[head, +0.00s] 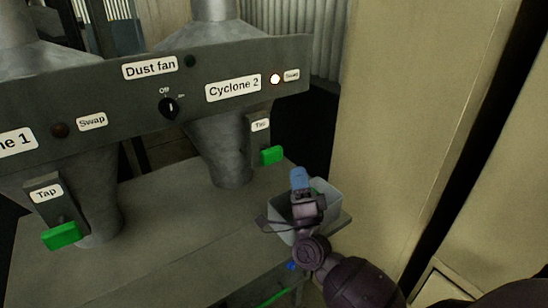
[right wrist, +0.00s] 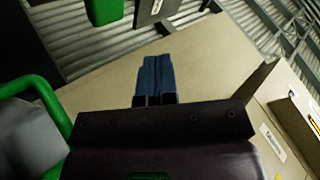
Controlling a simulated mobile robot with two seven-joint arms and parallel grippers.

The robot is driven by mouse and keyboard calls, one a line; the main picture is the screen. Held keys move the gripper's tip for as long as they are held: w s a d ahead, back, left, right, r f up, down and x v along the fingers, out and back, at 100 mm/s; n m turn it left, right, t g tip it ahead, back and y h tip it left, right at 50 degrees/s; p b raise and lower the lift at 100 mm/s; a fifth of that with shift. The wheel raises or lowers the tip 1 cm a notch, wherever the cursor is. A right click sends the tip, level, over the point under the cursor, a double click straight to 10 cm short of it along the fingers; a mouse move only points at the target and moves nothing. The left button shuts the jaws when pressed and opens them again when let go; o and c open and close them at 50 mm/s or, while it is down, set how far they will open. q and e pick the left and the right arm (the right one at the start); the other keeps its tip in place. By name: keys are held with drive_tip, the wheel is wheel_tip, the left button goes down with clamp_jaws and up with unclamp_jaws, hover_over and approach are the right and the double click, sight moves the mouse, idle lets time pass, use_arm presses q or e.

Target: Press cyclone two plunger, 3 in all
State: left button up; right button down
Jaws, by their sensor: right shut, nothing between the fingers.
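The cyclone 2 panel section carries a "Cyclone 2" label (head: 233,89) and a lit white lamp (head: 275,79) beside a "Swap" label. Below it, a green plunger (head: 272,155) sticks out under a small "Tap" plate (head: 260,126). A green block at the top of the right wrist view (right wrist: 103,10) looks like the same plunger. My right gripper (head: 299,178) is shut and empty, its blue fingers together, below and right of the plunger with a gap between. The fingers also show in the right wrist view (right wrist: 155,78). My left gripper is out of view.
A grey bin (head: 342,197) stands on the bench's right end, partly behind my right gripper. A second green plunger (head: 62,235) sits under cyclone 1, whose lamp (head: 59,130) is dark. A beige cabinet (head: 415,110) stands close on the right.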

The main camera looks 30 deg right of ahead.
sight(272, 156)
drive_tip(key=shift+s, duration=0.1)
drive_tip(key=s+b, duration=0.1)
drive_tip(key=s, duration=0.2)
drive_tip(key=shift+s+d+b, duration=0.15)
drive_tip(key=shift+s+b, duration=0.15)
drive_tip(key=shift+b, duration=0.1)
drive_tip(key=shift+y, duration=0.3)
drive_tip(key=w+b, duration=0.1)
drive_tip(key=w, duration=0.7)
drive_tip(key=shift+w+a, duration=0.35)
drive_tip(key=shift+w, duration=0.05)
drive_tip(key=shift+w, duration=0.15)
idle(1.7)
drive_tip(key=shift+w, duration=0.3)
